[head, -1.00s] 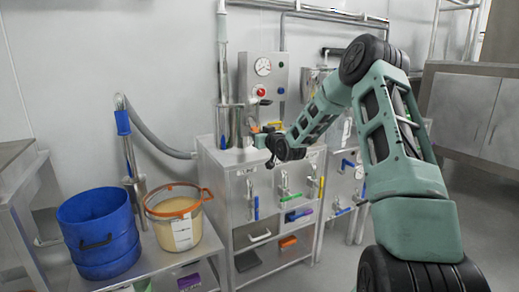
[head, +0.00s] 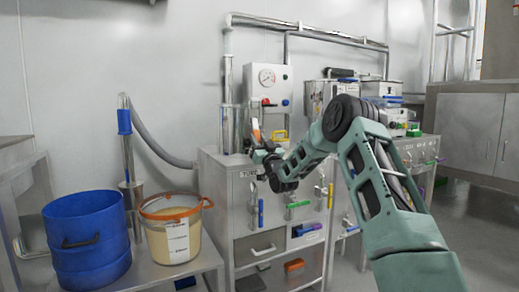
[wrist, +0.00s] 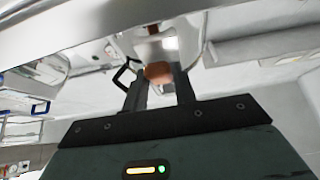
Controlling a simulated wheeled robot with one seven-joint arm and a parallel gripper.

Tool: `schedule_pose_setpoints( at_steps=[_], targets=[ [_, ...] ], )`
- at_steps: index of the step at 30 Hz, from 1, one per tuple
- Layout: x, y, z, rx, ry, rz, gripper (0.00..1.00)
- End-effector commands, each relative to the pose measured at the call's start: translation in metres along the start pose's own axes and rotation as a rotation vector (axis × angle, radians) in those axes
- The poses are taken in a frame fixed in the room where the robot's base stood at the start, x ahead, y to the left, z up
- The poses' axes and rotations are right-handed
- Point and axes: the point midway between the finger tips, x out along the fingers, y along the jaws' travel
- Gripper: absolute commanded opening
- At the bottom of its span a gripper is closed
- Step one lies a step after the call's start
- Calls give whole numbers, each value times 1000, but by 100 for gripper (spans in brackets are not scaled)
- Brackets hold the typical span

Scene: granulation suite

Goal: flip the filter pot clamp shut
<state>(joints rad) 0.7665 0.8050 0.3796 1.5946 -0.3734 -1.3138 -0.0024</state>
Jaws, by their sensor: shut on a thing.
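My gripper (head: 259,148) is at the top front of the grey metal cabinet, below the gauge panel. In the wrist view its two fingers (wrist: 161,84) are closed on an orange-brown piece (wrist: 158,72), which looks like the grip of the filter pot clamp. In the head view a small orange piece (head: 256,131) stands upright at the fingertips. A steel surface (wrist: 150,42) lies just beyond the fingers. A black loop handle (wrist: 125,74) is beside the left finger. The pot's body and the clamp's hinge cannot be made out behind my gripper.
A steel upright pipe (head: 228,105) is to the left. A blue drum (head: 86,240) and an orange-rimmed bucket (head: 173,232) stand on a bench at lower left.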

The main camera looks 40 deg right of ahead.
Motion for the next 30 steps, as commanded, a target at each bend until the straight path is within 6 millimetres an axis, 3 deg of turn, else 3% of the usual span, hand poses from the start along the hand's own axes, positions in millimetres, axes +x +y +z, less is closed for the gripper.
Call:
schedule_pose_setpoints(
  at_steps=[17,18,19,30],
  targets=[
    [1,0,2,0,24,1,0],
    [1,0,2,0,24,1,38],
    [1,0,2,0,24,1,47],
    [-2,0,2,0,22,0,49]
  ],
)
